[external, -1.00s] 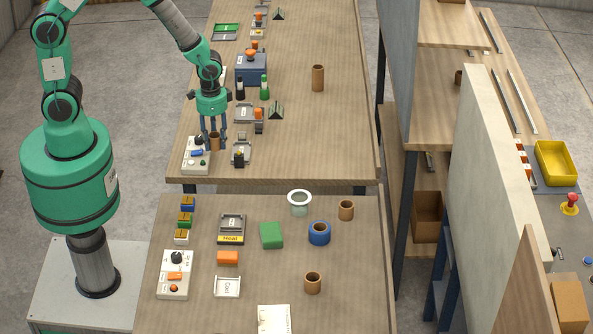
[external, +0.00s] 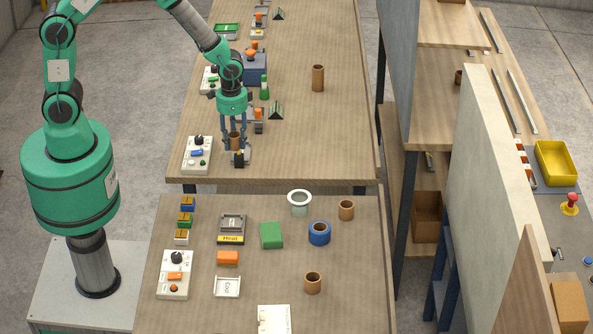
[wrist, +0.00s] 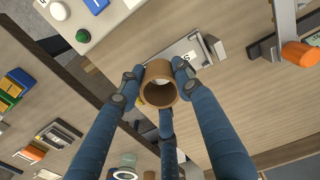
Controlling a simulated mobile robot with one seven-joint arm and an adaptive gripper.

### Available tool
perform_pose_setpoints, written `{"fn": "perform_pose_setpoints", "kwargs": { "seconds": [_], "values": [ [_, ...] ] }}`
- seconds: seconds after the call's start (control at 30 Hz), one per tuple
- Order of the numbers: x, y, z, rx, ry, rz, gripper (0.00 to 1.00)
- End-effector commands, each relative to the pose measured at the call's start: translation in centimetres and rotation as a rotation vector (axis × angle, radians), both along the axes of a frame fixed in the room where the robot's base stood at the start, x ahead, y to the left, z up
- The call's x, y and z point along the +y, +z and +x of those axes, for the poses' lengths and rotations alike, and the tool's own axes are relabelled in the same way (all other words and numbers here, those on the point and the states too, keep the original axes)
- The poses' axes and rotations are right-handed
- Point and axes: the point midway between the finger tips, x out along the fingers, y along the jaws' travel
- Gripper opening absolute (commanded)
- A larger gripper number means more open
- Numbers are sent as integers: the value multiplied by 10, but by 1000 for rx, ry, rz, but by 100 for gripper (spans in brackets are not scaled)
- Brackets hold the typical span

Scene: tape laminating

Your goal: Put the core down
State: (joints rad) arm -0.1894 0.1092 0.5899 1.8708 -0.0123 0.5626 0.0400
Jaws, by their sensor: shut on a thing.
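The core is a short brown cardboard tube (external: 235,139), upright in my gripper (external: 235,144). The gripper's blue fingers are shut around it. In the wrist view the core (wrist: 160,88) sits between the fingertips, its open end facing the camera. The core is above the far table near its front edge, over a small grey fixture with a black part (external: 240,159). In the wrist view a grey plate with lettering (wrist: 188,55) shows just behind the core. I cannot tell whether the core touches the fixture.
A white control box (external: 198,155) with knobs stands just left of the fixture. On the near table are brown tubes (external: 346,209) and a blue roll (external: 319,232).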

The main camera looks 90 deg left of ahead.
Motion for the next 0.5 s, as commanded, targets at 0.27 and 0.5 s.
{"fn": "perform_pose_setpoints", "kwargs": {
  "seconds": [0.27,0.5],
  "values": [
    [9,-7,51,1,0,0,21],
    [15,-9,86,1,0,0,21]
  ]
}}
